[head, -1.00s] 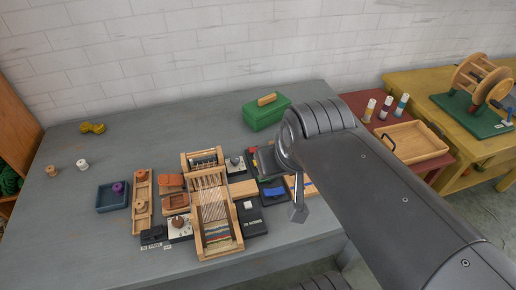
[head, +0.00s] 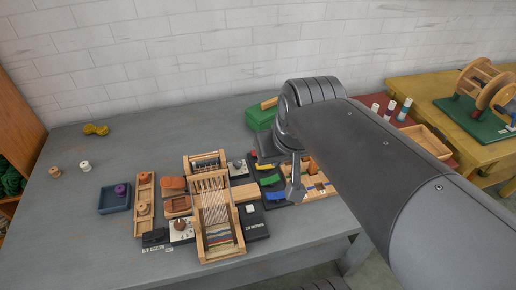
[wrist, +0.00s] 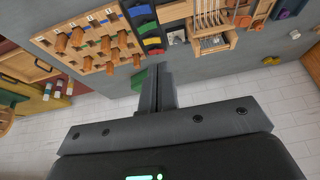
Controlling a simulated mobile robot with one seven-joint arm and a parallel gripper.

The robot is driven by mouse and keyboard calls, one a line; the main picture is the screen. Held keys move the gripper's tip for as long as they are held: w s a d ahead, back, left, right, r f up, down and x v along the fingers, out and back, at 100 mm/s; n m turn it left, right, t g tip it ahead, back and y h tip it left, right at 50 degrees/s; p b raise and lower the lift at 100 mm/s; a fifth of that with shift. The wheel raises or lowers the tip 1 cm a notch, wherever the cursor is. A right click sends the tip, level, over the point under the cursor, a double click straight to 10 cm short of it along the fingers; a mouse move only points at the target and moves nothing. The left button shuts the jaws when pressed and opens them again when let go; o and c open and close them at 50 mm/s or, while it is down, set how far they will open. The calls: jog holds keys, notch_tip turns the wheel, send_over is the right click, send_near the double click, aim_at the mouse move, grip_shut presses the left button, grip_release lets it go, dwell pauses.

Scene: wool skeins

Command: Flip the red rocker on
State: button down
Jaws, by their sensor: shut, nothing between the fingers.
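The red rocker (wrist: 156,52) shows in the wrist view as a small red piece at the end of a row of rockers, just beyond my fingertips. Beside it in the row are a yellow rocker (wrist: 152,41), a green rocker (wrist: 148,27) and a blue rocker (wrist: 140,10). My gripper (head: 296,196) is shut and empty, pointing down at the right of the row. Whether the red rocker is on cannot be told.
A wooden peg board (wrist: 95,45) lies beside the rockers. A wooden loom (head: 216,215) and a black box with a white switch (head: 252,222) stand to the left. A green box (head: 259,118) is behind. The table's far left is mostly clear.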

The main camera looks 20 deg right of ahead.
jog(key=w+d+g, duration=0.1)
jog(key=w+g, duration=0.1)
jog(key=w, duration=0.7)
jog(key=w+d+f+g+y, duration=0.1)
jog(key=w+d+f, duration=0.2)
jog(key=w+f, duration=0.4)
jog(key=w+d+f+g+y, duration=0.2)
jog(key=w+d+f, duration=0.2)
jog(key=w, duration=1.1)
jog(key=shift+f, duration=1.9)
jog(key=shift+f, duration=0.1)
jog(key=x, duration=1.3)
jog(key=shift+a+f, duration=0.3)
jog(key=shift+f, duration=0.05)
